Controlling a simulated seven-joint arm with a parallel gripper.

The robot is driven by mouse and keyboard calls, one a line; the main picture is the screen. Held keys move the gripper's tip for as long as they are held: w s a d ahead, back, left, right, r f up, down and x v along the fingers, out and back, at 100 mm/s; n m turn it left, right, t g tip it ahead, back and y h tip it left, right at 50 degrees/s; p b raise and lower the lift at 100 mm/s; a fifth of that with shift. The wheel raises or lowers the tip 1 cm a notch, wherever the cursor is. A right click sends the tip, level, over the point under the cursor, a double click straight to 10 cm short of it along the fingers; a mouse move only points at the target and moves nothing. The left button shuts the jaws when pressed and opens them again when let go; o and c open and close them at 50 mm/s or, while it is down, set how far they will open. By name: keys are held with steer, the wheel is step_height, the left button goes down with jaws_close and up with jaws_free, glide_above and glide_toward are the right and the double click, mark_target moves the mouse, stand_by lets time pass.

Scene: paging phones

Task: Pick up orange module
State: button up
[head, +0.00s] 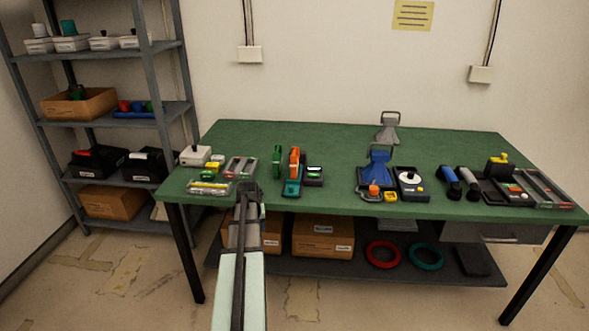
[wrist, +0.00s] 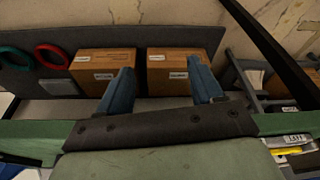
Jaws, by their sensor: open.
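An orange upright module (head: 295,161) stands on a teal base (head: 291,188) left of the middle of the green table (head: 330,140), between a green upright piece (head: 278,161) and a dark grey block (head: 314,176). A smaller orange piece (head: 374,188) sits farther right, in front of a blue funnel-shaped thing (head: 379,163). My gripper (head: 249,187) is at the table's front edge, left of the upright module and apart from it. In the wrist view its two blue fingers (wrist: 160,90) are spread with nothing between them. Neither orange thing can be made out there.
Dark handles, a yellow-topped block (head: 497,166) and a long tray (head: 546,188) fill the right end. Cardboard boxes (head: 323,236) and rings (head: 382,254) lie on the lower shelf. The table's back is mostly clear.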

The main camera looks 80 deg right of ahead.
steer(key=s+d+r+m+h, duration=0.1)
steer(key=s+d+r, duration=0.5)
steer(key=r, duration=0.2)
steer(key=s+d+r+m+h, duration=0.1)
steer(key=s+d+r, duration=0.55)
steer(key=r, duration=0.25)
steer(key=h, duration=0.1)
glide_toward(294, 159)
steer(key=shift+d, duration=0.75)
steer(key=shift+g, duration=0.3)
steer(key=x, duration=0.7)
steer(key=shift+w+d+f, duration=0.15)
steer(key=shift+w+f, duration=0.1)
steer(key=shift+w, duration=0.15)
steer(key=shift+x, duration=2.6)
steer(key=shift+d+r, duration=0.1)
steer(key=shift+d, duration=0.05)
steer(key=c, duration=1.1)
jaws_close()
steer(key=shift+r, duration=0.1)
